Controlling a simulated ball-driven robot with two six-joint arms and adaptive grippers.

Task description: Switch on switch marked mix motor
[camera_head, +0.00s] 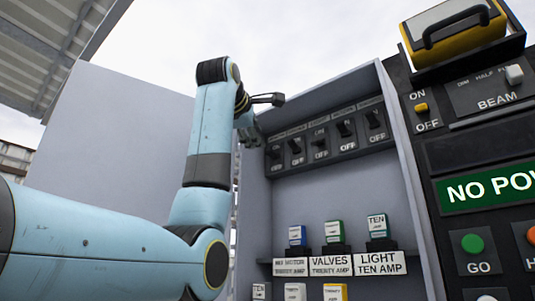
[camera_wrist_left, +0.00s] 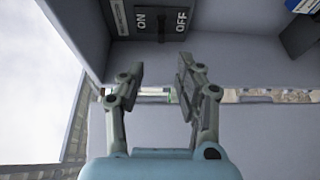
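A row of black toggle switches (camera_head: 320,141) runs along the upper part of the open grey cabinet (camera_head: 335,185). The small labels above them are too small to read, so I cannot tell which is marked mix motor. My left gripper (camera_head: 248,136) is at the left end of this row, partly hidden by my wrist. In the left wrist view my left gripper (camera_wrist_left: 160,76) is open and empty, its fingers apart. One switch (camera_wrist_left: 162,26) with ON and OFF beside its lever lies just beyond the fingertips, with a visible gap. My right gripper is not in view.
Below the switches, a shelf holds blue and green fuses (camera_head: 334,231) over labels such as VALVES and LIGHT. The cabinet's side wall (camera_head: 410,190) stands right of them. A black panel (camera_head: 470,150) with a yellow-and-black box (camera_head: 450,35) is farther right.

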